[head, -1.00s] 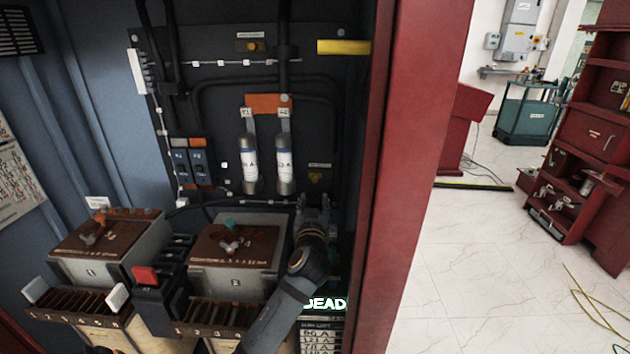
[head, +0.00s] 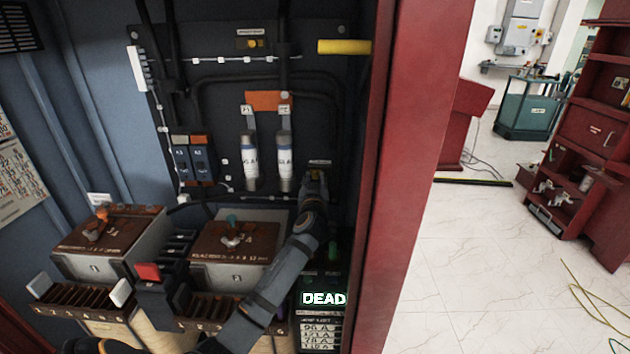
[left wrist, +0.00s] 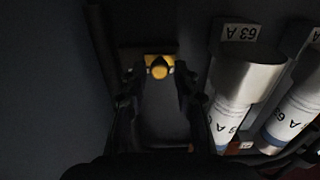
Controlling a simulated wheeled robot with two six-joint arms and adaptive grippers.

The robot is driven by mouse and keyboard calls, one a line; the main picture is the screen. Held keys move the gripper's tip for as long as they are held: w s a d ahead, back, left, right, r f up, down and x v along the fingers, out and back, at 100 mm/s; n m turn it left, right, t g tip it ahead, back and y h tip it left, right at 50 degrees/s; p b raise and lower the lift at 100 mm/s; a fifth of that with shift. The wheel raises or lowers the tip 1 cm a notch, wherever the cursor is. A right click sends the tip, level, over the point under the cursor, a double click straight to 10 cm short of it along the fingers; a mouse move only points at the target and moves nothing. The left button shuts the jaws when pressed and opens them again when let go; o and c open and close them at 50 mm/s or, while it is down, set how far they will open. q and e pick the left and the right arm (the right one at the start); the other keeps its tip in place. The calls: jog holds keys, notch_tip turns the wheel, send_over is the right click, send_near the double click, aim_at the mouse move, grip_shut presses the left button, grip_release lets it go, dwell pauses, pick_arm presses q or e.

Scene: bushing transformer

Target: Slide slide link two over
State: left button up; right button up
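I cannot tell which part is slide link two. Two dark blue blocks with small labels, a left one (head: 181,160) and a right one (head: 203,161), sit on the back panel. My left gripper (head: 316,178) is at the lower right of the back panel, right of the two fuses. In the left wrist view my left gripper (left wrist: 157,84) is open and empty. A yellow knob on a plate (left wrist: 159,68) shows ahead between its fingertips; contact cannot be told. In the head view the gripper hides that knob. My right gripper is not in view.
Two silver fuses, left (head: 249,162) and right (head: 284,162), hang close beside the gripper. Two brown-topped boxes (head: 108,235) (head: 235,240) stand below with slotted racks. A sign reading DEAD (head: 324,299) is at lower right. The red cabinet edge (head: 400,180) bounds the right.

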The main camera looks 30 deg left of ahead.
pick_arm(q)
jog(key=c, duration=0.5)
grip_shut()
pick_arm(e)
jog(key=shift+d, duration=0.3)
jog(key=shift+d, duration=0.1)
